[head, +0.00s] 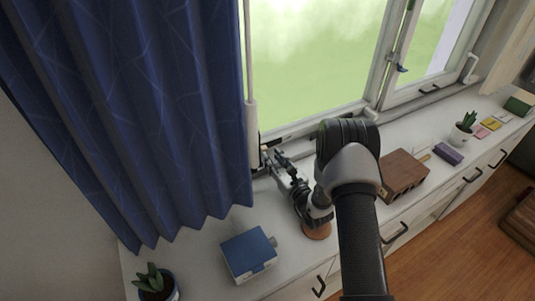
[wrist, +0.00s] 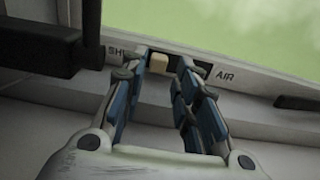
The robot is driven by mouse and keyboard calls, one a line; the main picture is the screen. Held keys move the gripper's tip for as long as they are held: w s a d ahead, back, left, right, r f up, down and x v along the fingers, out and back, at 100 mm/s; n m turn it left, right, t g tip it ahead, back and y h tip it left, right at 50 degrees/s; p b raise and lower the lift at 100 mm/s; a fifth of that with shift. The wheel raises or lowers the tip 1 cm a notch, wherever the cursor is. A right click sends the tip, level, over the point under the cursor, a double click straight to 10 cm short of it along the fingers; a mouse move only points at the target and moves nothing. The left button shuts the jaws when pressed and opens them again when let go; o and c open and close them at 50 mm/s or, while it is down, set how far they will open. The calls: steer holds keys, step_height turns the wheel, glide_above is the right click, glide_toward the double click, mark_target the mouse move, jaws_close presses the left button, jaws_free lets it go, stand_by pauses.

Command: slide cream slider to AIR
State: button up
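The cream slider (wrist: 158,62) sits in a dark slot in the window frame, nearer the slot's left part. The partly covered letters "SH" (wrist: 117,53) are left of it, and the "AIR" label (wrist: 225,75) is to its right. My gripper (wrist: 160,72) points at the frame with its blue-padded fingers apart, one on each side of the slider. I cannot tell whether either finger touches it. In the head view my gripper (head: 274,162) is at the lower left of the window frame; the slider cannot be made out there.
A blue curtain (head: 150,110) hangs left of my gripper. On the white sill stand a blue box (head: 247,254), a potted plant (head: 155,284) and a brown wooden block (head: 402,177). A dark bar (wrist: 45,40) juts in at upper left of the wrist view.

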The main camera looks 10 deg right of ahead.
mark_target(265, 149)
steer(key=shift+b+x, duration=0.3)
steer(key=shift+x, duration=2.05)
jaws_close()
